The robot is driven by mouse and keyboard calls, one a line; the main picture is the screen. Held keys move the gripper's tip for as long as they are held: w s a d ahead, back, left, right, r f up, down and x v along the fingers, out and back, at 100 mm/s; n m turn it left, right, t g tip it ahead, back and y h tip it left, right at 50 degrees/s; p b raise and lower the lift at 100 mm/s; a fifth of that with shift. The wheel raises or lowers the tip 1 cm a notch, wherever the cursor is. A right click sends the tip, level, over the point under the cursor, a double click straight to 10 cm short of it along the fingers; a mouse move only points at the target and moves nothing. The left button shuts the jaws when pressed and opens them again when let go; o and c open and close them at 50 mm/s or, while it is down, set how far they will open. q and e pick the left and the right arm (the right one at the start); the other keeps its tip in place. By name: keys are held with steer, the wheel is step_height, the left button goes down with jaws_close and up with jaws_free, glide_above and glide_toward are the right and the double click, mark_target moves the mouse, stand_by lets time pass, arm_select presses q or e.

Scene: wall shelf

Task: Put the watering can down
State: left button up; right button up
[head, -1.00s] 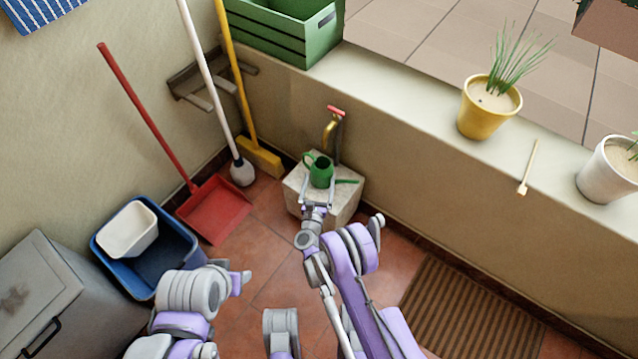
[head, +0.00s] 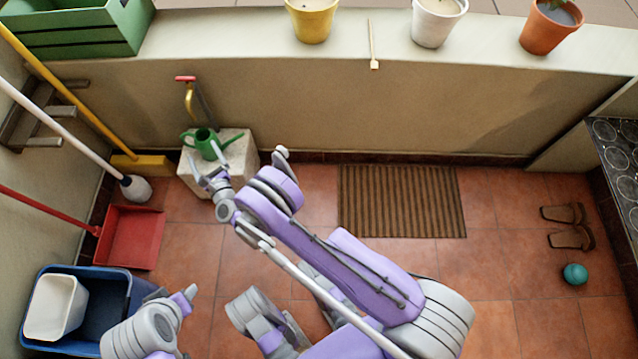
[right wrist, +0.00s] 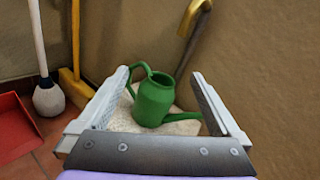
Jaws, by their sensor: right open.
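The green watering can (head: 204,139) stands upright on a pale stone block (head: 240,152) under the tap. My right gripper (head: 206,160) is just in front of the can, at the near side of the block. In the right wrist view, the open fingers of the gripper (right wrist: 161,74) flank the can (right wrist: 153,103), with gaps on both sides of its body. The can's handle is near the left finger and its spout runs towards the right finger. Whether either touches is unclear.
A brass tap (head: 189,97) with a red handle rises behind the can. A yellow broom (head: 142,165), a white mop (head: 136,188) and a red dustpan (head: 132,238) stand to the left. A low wall (head: 360,110) runs behind.

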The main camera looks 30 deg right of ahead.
step_height(320, 180, up, 12)
steer(key=w+r+n+g+y, duration=0.15)
steer(key=n+y, duration=0.25)
steer(key=n, duration=0.5)
steer(key=s+d+r+n+g+y, duration=0.1)
steer(key=s+d+r+n+g, duration=0.3)
steer(key=s+r+n, duration=0.5)
steer(key=s+d+n+g+h, duration=0.1)
steer(key=s+d+n, duration=0.3)
steer(key=s, duration=0.7)
steer(key=s+d+f+n+g+h, duration=0.1)
steer(key=s+d+n+g, duration=0.3)
steer(key=s, duration=0.7)
steer(key=s+d+f+n+g+h, duration=0.1)
steer(key=s+d+n, duration=0.5)
steer(key=s, duration=0.6)
steer(key=shift+n+g+h, duration=0.5)
steer(key=shift+n+g, duration=0.5)
steer(key=shift+g, duration=0.05)
steer(key=shift+d+r, duration=0.1)
steer(key=shift+r, duration=0.1)
